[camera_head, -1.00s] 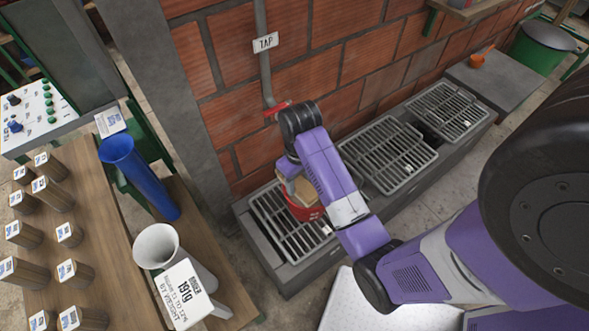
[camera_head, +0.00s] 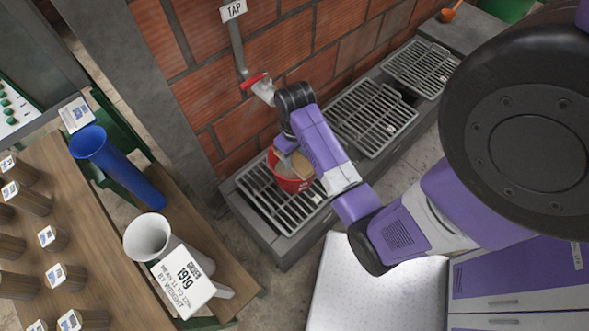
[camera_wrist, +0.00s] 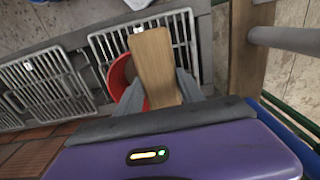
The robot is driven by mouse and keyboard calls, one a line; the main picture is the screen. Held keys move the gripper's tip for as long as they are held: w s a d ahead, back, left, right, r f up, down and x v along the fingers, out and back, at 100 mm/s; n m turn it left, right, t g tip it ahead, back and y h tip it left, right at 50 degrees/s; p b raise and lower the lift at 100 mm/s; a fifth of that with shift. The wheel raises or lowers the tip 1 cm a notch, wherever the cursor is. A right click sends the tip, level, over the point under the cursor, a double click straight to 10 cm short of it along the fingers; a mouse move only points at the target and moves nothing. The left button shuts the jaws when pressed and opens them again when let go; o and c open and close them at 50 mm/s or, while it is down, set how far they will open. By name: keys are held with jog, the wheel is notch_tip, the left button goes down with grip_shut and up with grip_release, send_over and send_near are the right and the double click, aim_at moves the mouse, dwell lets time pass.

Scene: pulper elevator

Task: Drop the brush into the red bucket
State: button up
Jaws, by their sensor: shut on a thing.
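The red bucket (camera_head: 288,183) stands on the left floor grate below the tap; its rim also shows in the wrist view (camera_wrist: 117,76). My gripper (camera_head: 287,152) is above the bucket at its back side. In the wrist view, my gripper (camera_wrist: 160,91) has its two grey fingers on either side of the brush (camera_wrist: 154,62), a pale wooden piece, and is shut on it. In the head view the brush (camera_head: 300,164) overlaps the bucket's opening. The bucket lies to the left of the brush and partly behind it in the wrist view. The brush's bristles are not clear.
The tap (camera_head: 262,90) with a red handle is on the brick wall behind my arm. Grates (camera_head: 372,115) continue to the right along the trough.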

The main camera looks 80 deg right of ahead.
send_over(295, 181)
jog(key=shift+w+d+f, duration=0.1)
jog(key=shift+f, duration=1.9)
jog(key=shift+d+f, duration=0.1)
jog(key=shift+f, duration=1.85)
jog(key=shift+f, duration=0.35)
jog(key=shift+f+b, duration=0.2)
jog(key=shift+b, duration=0.1)
jog(key=o, duration=1.5)
jog(key=shift+c, duration=0.2)
